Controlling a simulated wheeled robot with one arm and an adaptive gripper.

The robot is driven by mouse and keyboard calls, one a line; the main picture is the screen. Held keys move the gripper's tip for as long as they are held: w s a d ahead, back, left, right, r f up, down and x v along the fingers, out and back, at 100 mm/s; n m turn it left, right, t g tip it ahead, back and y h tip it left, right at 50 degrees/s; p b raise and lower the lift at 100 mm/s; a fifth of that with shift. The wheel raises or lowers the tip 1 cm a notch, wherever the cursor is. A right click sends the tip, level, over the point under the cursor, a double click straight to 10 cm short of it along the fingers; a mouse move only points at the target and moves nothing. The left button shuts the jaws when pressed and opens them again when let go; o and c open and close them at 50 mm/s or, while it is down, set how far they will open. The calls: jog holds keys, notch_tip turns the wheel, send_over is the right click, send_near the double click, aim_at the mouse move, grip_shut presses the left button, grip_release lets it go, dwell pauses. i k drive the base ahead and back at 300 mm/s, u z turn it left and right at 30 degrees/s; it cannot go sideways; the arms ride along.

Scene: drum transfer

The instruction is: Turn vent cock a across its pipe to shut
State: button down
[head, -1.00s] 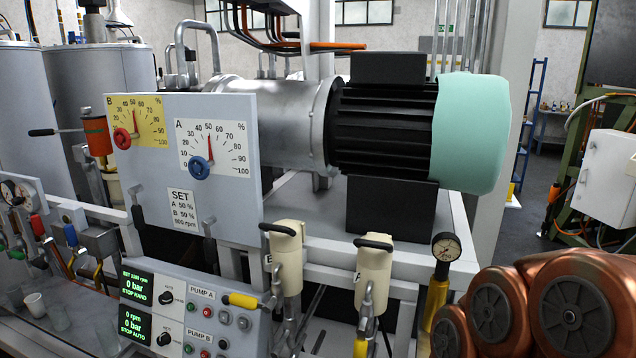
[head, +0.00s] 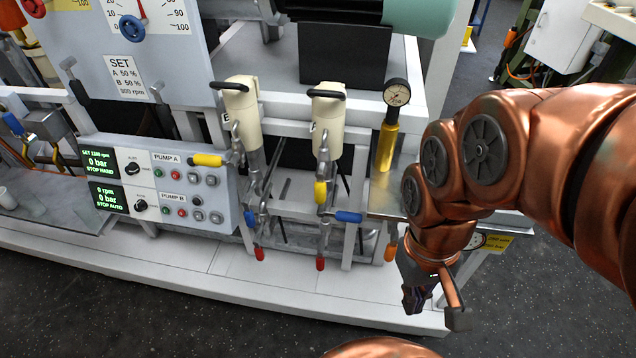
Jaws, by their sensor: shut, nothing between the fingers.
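My gripper (head: 430,298) is shut and empty, pointing down at the lower right, in front of the skid and apart from every handle. The pipe column under the cream housing marked A (head: 328,117) carries a yellow handle (head: 320,191) hanging along its pipe, a blue handle (head: 348,217) lying sideways and a red-tipped handle (head: 320,263) pointing down. I cannot read which one is vent cock a. The column under the cream housing marked B (head: 241,108) has a yellow handle (head: 207,160) sticking out left, a blue handle (head: 249,218) upright and a red-tipped handle (head: 260,254) below.
A pump control panel (head: 152,213) stands left of the columns. A pressure gauge (head: 397,92) on a yellow body and an orange-tipped handle (head: 390,252) are to the right, close to my arm. The white skid base (head: 210,262) runs along the front. The dark floor before it is clear.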

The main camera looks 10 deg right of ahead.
aim_at(320, 185)
jog(key=u, duration=0.4)
jog(key=k, duration=1.05)
jog(key=u, duration=1.35)
jog(key=i, duration=0.65)
jog(key=z, duration=0.05)
